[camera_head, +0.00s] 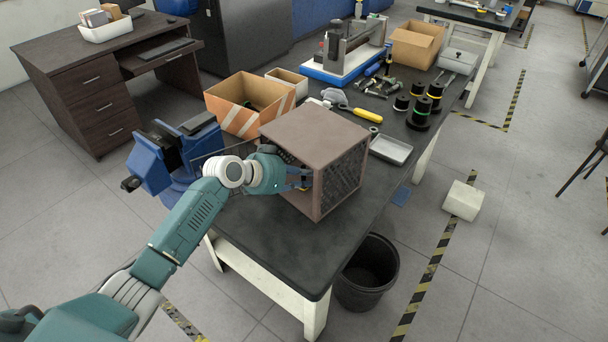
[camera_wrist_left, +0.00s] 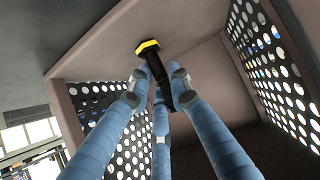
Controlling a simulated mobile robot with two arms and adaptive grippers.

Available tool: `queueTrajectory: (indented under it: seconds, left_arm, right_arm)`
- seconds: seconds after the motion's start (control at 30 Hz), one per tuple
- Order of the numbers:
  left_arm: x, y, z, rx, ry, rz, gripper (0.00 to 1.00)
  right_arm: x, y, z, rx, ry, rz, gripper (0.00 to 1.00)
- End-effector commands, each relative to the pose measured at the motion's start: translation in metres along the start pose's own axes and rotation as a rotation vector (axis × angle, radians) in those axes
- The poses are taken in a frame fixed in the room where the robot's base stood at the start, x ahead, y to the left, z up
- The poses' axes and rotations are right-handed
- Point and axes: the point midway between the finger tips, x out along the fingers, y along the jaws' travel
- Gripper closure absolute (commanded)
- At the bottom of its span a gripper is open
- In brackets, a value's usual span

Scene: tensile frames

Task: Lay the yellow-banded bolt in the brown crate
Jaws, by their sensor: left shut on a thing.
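The yellow-banded bolt (camera_wrist_left: 150,52) is black with a yellow band at its head end. My left gripper (camera_wrist_left: 160,86) is shut on its dark shank, with light-blue fingers around it. In the head view my left gripper (camera_head: 300,180) reaches into the open side of the brown crate (camera_head: 312,133). The crate stands on the dark table with its opening toward my arm. In the left wrist view the crate's plain brown wall (camera_wrist_left: 205,62) and perforated sides surround the bolt. I cannot tell whether the bolt touches the crate. My right gripper is not in view.
A blue vise (camera_head: 170,160) stands left of the crate. The near table top is bare.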

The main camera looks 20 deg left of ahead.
Motion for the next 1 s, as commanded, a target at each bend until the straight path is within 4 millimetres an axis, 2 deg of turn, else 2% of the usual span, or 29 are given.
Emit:
queueTrajectory:
  seconds: [0.33,0.37,0.43,0.47,0.83,1.0]
  left_arm:
    - [0.002,-0.001,0.003,0.001,0.002,-0.001,1.00]
    - [0.002,-0.001,0.004,0.001,0.001,-0.001,0.79]
    - [0.002,-0.001,0.003,0.001,0.001,0.000,0.66]
    - [0.002,-0.001,0.003,0.001,0.001,0.000,0.63]
    - [-0.003,-0.001,0.001,0.001,0.001,-0.001,0.63]
    - [-0.028,-0.002,0.002,0.003,0.001,-0.003,0.63]
  right_arm:
    - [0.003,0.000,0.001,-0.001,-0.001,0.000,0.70]
    - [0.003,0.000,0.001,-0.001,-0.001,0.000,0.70]
    - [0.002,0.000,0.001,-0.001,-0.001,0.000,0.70]
    - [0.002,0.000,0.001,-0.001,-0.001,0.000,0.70]
    - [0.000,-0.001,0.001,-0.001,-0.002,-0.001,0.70]
    - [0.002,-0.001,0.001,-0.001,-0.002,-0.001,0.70]
